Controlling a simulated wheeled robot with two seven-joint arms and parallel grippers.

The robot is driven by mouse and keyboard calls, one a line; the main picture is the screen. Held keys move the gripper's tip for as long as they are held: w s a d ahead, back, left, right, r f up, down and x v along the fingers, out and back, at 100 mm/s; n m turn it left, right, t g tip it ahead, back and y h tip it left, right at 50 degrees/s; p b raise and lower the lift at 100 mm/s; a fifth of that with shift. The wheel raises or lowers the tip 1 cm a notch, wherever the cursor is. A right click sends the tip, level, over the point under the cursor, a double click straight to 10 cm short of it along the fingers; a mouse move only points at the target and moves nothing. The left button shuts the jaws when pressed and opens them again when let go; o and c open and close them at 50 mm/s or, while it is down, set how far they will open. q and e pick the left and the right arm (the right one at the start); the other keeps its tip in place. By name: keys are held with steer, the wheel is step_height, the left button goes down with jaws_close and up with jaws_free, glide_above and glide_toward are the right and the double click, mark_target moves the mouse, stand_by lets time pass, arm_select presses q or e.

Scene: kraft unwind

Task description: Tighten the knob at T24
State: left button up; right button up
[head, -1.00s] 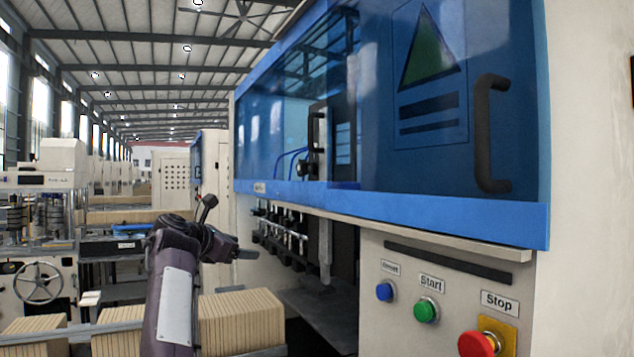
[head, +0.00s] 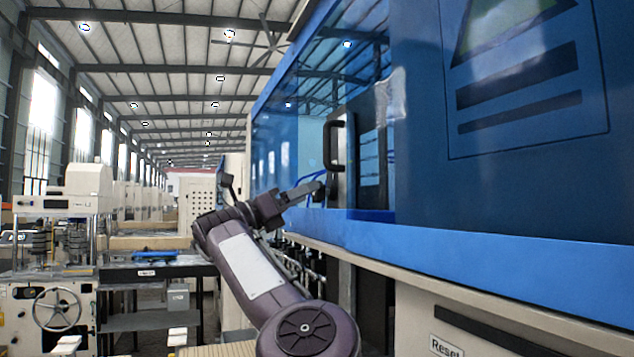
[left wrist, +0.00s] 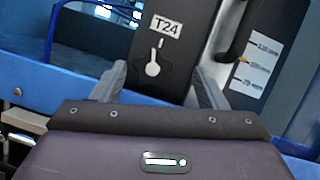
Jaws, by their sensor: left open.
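The T24 label (left wrist: 165,25) is a white plate on a dark upright panel (left wrist: 185,20) in the left wrist view. Below it are a short white line and a white pin-shaped mark (left wrist: 152,66) where the knob is. The knob's dark outline is hard to tell from the panel. My left gripper (left wrist: 158,72) is open, with one finger on each side of this mark. I cannot tell whether the fingers touch anything. In the head view my left gripper (head: 314,188) reaches the machine's dark panel and hides the knob.
The blue cabinet door (head: 530,150) and its blue rail (head: 480,240) stand close at the right. A black handle (head: 334,146) is just above my left gripper. A Reset label (head: 445,346) shows low down. Another machine (head: 60,225) stands at the left.

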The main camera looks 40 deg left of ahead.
mark_target(314, 193)
arm_select(q)
steer(key=w, duration=0.2)
steer(key=w+p, duration=0.1)
steer(key=shift+w+d+r, duration=0.2)
steer(key=shift+w+r, duration=0.05)
steer(key=shift+s+d, duration=0.15)
steer(key=shift+s, duration=0.05)
steer(key=shift+c, duration=0.8)
steer(key=c, duration=0.8)
steer(key=m+b, duration=0.2)
steer(key=shift+f+h+b, duration=0.25)
steer(key=shift+h+b, duration=0.15)
steer(key=shift+c, duration=0.2)
steer(key=shift+r+m+g+h+b, duration=0.1)
steer(key=shift+m+g+h+b, duration=0.2)
steer(key=shift+m, duration=0.4)
steer(key=shift+w+r+m+h, duration=0.1)
steer(key=shift+r+m+h, duration=0.1)
steer(key=shift+m+h, duration=0.3)
arm_select(e)
steer(key=shift+w+a+f, duration=0.2)
steer(key=shift+w+f, duration=0.6)
steer(key=shift+f, duration=0.05)
